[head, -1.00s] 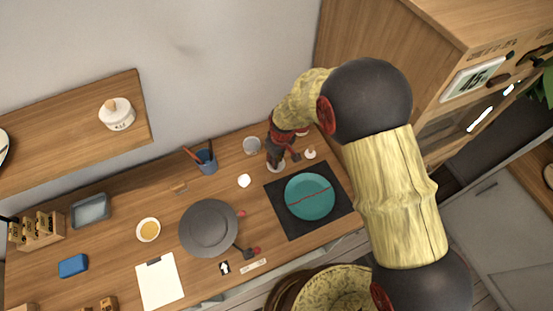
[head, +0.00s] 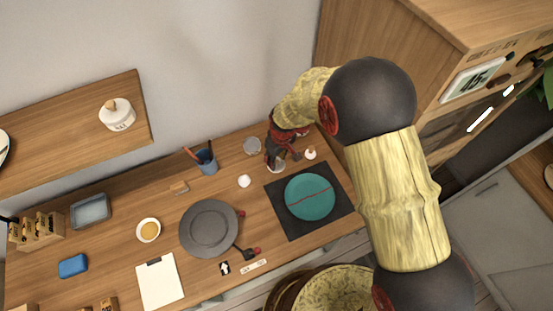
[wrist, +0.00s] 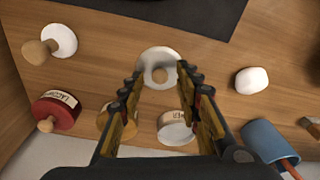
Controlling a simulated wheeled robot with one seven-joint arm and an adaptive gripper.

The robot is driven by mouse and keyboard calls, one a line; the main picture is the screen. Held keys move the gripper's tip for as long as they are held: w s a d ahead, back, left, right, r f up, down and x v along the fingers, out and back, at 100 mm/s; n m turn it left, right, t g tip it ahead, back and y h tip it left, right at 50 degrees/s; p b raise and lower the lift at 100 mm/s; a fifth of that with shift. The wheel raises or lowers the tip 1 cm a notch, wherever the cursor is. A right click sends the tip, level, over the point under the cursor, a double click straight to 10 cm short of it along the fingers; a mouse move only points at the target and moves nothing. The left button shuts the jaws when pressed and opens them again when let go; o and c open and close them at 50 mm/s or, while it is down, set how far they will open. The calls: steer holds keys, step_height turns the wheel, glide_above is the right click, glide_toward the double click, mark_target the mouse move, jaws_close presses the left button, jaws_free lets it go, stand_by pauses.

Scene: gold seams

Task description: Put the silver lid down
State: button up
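The silver lid (wrist: 147,58) is a pale round disc with a small knob, lying on the wooden counter in the wrist view. In the head view the lid (head: 276,168) shows just below my gripper, behind the left corner of the dark mat. My gripper (wrist: 160,80) is open, with its fingers spread on either side of the lid's near part. I cannot tell whether the fingertips touch it. In the head view my gripper (head: 282,156) points down at the counter and partly hides the lid.
A red jar (wrist: 55,112), a labelled pale tin (wrist: 175,128) and a yellow jar stand close by. A white knobbed piece (wrist: 62,40), a white round object (wrist: 251,80) and a blue cup (wrist: 268,140) flank them. A teal plate (head: 310,205) rests on the dark mat (head: 287,229).

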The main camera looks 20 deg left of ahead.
mark_target(280, 167)
step_height(280, 167, up, 11)
steer(key=d+p, duration=0.1)
steer(key=shift+s, duration=0.4)
steer(key=shift+d+r, duration=0.1)
steer(key=s+d+r+m+t, duration=0.25)
steer(key=d+r+m, duration=0.25)
steer(key=d+r, duration=1.3)
steer(key=s+d+r+m+t, duration=0.1)
steer(key=s+d+r+m, duration=0.2)
steer(key=s+d, duration=0.4)
steer(key=s+d+r+m+t+h, duration=0.1)
steer(key=s+d+r+m, duration=0.2)
steer(key=s+d+r, duration=0.3)
steer(key=s+d, duration=0.1)
steer(key=s, duration=0.1)
steer(key=shift+s+d, duration=0.15)
steer(key=shift+s, duration=0.15)
